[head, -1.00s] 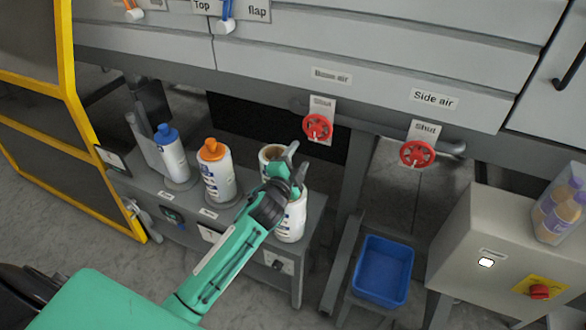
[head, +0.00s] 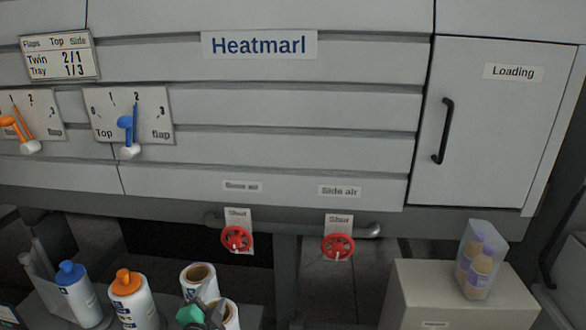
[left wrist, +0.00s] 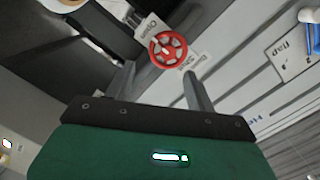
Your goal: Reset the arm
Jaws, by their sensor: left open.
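My left gripper (head: 207,308) shows at the bottom edge of the head view, in front of the white rolls (head: 198,277) on the low bench. In the left wrist view its two fingers (left wrist: 160,85) stand apart with nothing between them. A red valve wheel (left wrist: 168,50) shows beyond the fingertips, apart from them. In the head view two red valve wheels, one under the left air label (head: 237,239) and one under "Side air" (head: 338,246), sit below the machine. Most of my left arm is out of the head view. My right gripper is not in view.
A blue-capped bottle (head: 79,297) and an orange-capped bottle (head: 134,302) stand left of the rolls. A grey box (head: 460,292) at right carries a clear container (head: 480,262) of bottles. The machine front (head: 270,150) has flap levers and a "Loading" door (head: 490,120).

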